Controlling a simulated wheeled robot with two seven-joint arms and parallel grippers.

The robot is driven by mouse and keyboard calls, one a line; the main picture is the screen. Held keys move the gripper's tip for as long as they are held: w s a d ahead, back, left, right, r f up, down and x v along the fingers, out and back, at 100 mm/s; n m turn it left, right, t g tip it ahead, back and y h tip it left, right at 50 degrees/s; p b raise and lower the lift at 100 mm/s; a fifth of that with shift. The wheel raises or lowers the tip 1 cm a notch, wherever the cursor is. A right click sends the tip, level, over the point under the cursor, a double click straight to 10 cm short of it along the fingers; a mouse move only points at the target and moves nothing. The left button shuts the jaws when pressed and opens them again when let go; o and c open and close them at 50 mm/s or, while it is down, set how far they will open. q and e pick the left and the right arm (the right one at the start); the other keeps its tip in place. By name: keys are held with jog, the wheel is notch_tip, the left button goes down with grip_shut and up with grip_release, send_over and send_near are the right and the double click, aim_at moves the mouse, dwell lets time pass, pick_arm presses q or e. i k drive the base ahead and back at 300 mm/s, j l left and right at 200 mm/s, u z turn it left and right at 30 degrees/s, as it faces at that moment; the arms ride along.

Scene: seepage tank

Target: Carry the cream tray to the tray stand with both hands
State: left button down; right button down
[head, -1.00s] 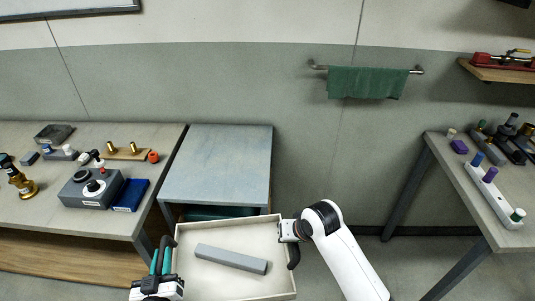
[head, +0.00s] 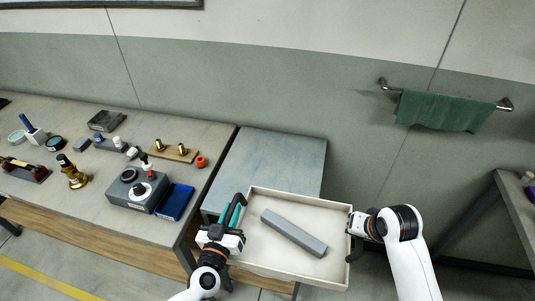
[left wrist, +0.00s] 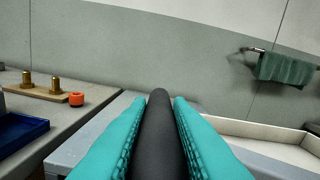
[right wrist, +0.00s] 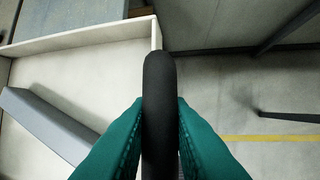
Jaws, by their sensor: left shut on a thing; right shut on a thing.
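The cream tray (head: 262,252) is a shallow open box with a dark handle at each side; a long grey bar (head: 293,233) lies in it. My left gripper (head: 233,214) is shut on the left handle, seen between its teal fingers in the left wrist view (left wrist: 159,130). My right gripper (head: 354,224) is shut on the right handle, which also shows in the right wrist view (right wrist: 160,105). The likely tray stand, a low blue-grey table (head: 280,158), is just beyond the tray. The tray hides its front part in the head view; I cannot tell the height gap.
A workbench (head: 90,205) at left holds a grey dial box (head: 137,190), a blue bin (head: 175,202) and several small fittings. A green towel (head: 443,110) hangs on a wall rail. Another table (head: 512,187) stands at right. Open floor lies between it and the tray.

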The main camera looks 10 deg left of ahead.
aim_at(272, 169)
jog(key=i+j, duration=0.25)
jog(key=i, duration=0.2)
jog(key=i+j, duration=0.25)
jog(key=i, duration=0.25)
